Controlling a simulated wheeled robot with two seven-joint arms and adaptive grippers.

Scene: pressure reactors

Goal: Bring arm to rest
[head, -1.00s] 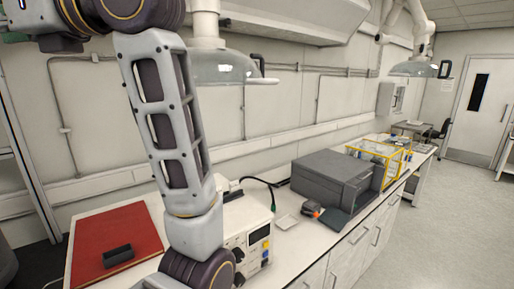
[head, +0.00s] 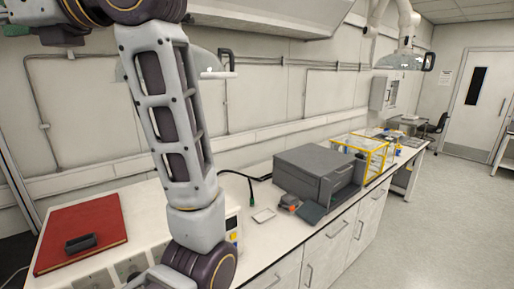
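One of my arms fills the left half of the head view, with a grey link running down from the top left to a dark joint at the bottom. The arm stands in front of the bench and hides part of a white instrument behind it. Neither gripper's fingertips can be made out in this view.
A red mat (head: 100,232) with a small black block (head: 80,243) lies on the left. A grey box-shaped device (head: 315,171) stands on the white bench, with a yellow-framed case (head: 374,158) beyond it. Extraction hoods (head: 400,60) hang above. The floor (head: 420,240) at right is clear.

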